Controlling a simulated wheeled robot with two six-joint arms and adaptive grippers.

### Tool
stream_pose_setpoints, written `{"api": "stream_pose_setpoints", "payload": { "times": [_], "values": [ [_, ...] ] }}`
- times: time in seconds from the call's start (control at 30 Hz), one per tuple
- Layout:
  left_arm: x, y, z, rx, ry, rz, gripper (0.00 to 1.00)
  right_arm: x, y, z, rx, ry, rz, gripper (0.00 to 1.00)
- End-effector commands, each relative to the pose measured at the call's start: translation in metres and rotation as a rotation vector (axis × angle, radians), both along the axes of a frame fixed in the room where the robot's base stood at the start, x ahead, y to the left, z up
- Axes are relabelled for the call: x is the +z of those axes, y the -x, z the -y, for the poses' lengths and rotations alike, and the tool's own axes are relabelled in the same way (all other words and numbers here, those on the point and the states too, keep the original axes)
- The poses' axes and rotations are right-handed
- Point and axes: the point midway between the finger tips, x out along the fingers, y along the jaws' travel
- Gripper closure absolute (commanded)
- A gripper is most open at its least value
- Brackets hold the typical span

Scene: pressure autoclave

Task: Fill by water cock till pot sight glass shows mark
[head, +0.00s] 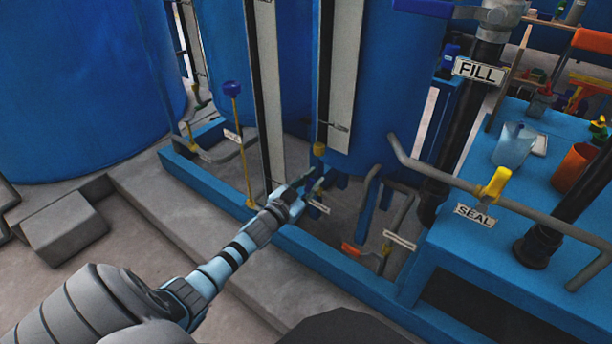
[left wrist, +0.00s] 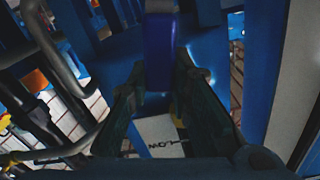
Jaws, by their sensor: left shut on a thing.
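My left gripper (head: 312,183) reaches in low at the front of the blue vessel (head: 385,100). In the left wrist view its two fingers (left wrist: 162,95) are shut on a blue handle (left wrist: 160,45). A small white label (left wrist: 160,135) shows just beyond the fingers; its word is only partly readable. A valve with a blue lever (head: 425,7) stands at the top, above a sign reading FILL (head: 480,72). Pale vertical strips (head: 343,75) run up the vessel front; I cannot tell a sight glass, water level or mark. My right gripper is not in view.
A yellow-handled valve (head: 495,185) has a SEAL sign (head: 476,215). A blue-topped yellow rod (head: 235,120) stands left of my gripper. An orange handle (head: 352,249) sits low by pipes. A blue bench (head: 470,235) at right carries a clear beaker (head: 514,145) and an orange cup (head: 574,168).

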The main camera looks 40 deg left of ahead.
Motion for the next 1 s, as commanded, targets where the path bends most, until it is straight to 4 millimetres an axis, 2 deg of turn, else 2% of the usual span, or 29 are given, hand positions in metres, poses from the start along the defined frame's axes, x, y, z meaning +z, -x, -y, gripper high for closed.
{"api": "stream_pose_setpoints", "payload": {
  "times": [0.3,0.33,0.43,0.77,0.87,1.0],
  "values": [
    [-0.003,0.000,0.003,0.001,-0.032,-0.004,1.00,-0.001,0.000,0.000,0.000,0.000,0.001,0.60],
    [-0.003,0.000,0.003,0.001,-0.032,-0.004,0.77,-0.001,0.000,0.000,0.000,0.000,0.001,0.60],
    [-0.003,0.000,0.003,0.001,-0.032,-0.004,0.61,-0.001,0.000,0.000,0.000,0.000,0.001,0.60],
    [-0.002,0.002,0.003,0.000,-0.031,-0.002,0.60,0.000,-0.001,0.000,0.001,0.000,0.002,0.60],
    [-0.002,0.013,0.003,0.000,-0.032,-0.002,0.60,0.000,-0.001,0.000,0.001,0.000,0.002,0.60],
    [-0.003,0.040,0.004,-0.001,-0.032,-0.003,0.60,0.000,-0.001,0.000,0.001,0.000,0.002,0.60]
  ]
}}
